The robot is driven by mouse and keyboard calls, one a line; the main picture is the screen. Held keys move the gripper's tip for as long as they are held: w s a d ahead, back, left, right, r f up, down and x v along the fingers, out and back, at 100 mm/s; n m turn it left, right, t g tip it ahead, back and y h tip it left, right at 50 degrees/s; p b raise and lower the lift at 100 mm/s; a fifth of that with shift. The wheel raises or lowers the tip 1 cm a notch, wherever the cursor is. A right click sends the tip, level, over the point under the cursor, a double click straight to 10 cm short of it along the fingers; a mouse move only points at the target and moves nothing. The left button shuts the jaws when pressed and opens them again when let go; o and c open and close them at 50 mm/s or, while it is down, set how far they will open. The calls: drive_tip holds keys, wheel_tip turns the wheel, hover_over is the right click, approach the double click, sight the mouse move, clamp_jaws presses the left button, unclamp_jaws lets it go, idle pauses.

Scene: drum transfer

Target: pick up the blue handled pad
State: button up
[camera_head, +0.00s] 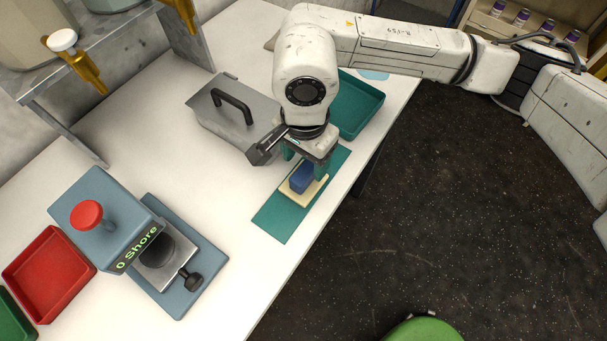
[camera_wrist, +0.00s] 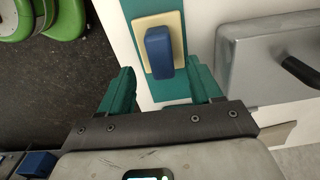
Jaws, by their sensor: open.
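The blue handled pad has a blue block handle (camera_head: 302,177) on a cream base (camera_head: 312,192). It lies on a green mat (camera_head: 276,219) on the white table. In the wrist view, the blue handle (camera_wrist: 158,50) and its cream base (camera_wrist: 147,27) show in full, just beyond the fingertips. My gripper (camera_head: 307,166) is above the far end of the pad, pointing down, and hides part of it in the head view. In the wrist view, its two green fingers (camera_wrist: 162,82) are spread apart with nothing between them.
A grey metal box with a black handle (camera_head: 207,117) stands left of my gripper. A teal tray (camera_head: 372,112) is behind it. A hardness tester with a red knob (camera_head: 88,214) and a red tray (camera_head: 48,272) stand at lower left. The table's edge runs close right of the mat.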

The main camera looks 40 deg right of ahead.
sight(304, 171)
drive_tip(key=shift+f+p, duration=0.9)
drive_tip(key=shift+f, duration=1.75)
drive_tip(key=shift+c, duration=0.4)
drive_tip(key=c, duration=1)
drive_tip(key=shift+o, duration=0.2)
drive_tip(key=shift+w+r, duration=0.1)
drive_tip(key=shift+r, duration=0.05)
